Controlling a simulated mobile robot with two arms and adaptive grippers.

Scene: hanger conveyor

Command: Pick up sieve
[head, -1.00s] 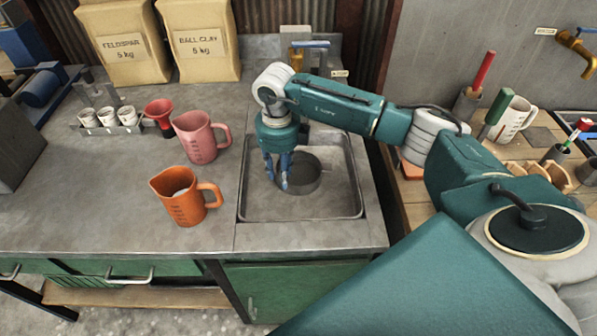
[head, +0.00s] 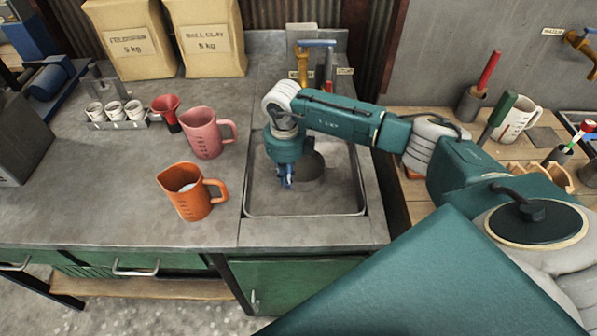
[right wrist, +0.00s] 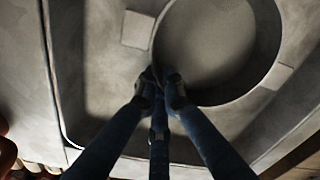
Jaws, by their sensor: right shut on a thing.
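The sieve (head: 313,166) is a round grey ring lying in the sink basin, partly hidden behind my right gripper. In the right wrist view the sieve (right wrist: 215,48) shows large, with its pale round inside and small tabs on its rim. My right gripper (head: 287,183) points down into the sink at the sieve's left side. In the right wrist view its dark fingers (right wrist: 162,82) are drawn together on the sieve's near rim. My left gripper is not in view.
The sink (head: 262,205) has raised walls around the sieve. An orange jug (head: 189,200) and a pink jug (head: 204,140) stand on the counter to its left. A brass tap (head: 302,68) rises behind it. The counter front left is clear.

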